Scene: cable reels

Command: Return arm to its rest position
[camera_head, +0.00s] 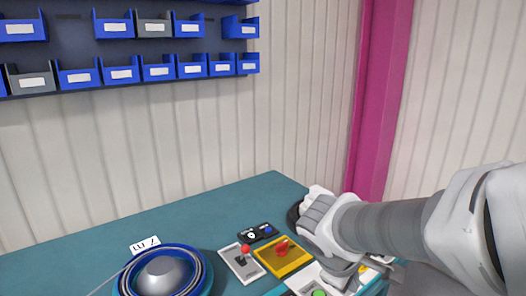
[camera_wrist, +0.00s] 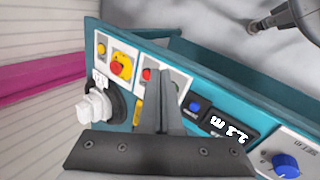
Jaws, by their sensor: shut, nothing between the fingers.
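My arm (camera_head: 395,226) reaches in from the right in the head view, over the right end of the teal bench (camera_head: 226,198). Its hand is low over the control panels there, and the fingertips cannot be made out in that view. In the wrist view my gripper (camera_wrist: 161,85) is shut and empty, its dark fingers together in front of the teal panel edge. The fingers hide part of the panel. Whether they touch anything cannot be told.
A red-tipped lever (camera_head: 245,250), a yellow plate with a red knob (camera_head: 282,249) and a black box (camera_head: 256,232) sit left of the hand. A blue reel (camera_head: 204,270) stands at left. Blue bins (camera_head: 120,73) hang on the wall. A blue knob (camera_wrist: 286,165) shows in the wrist view.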

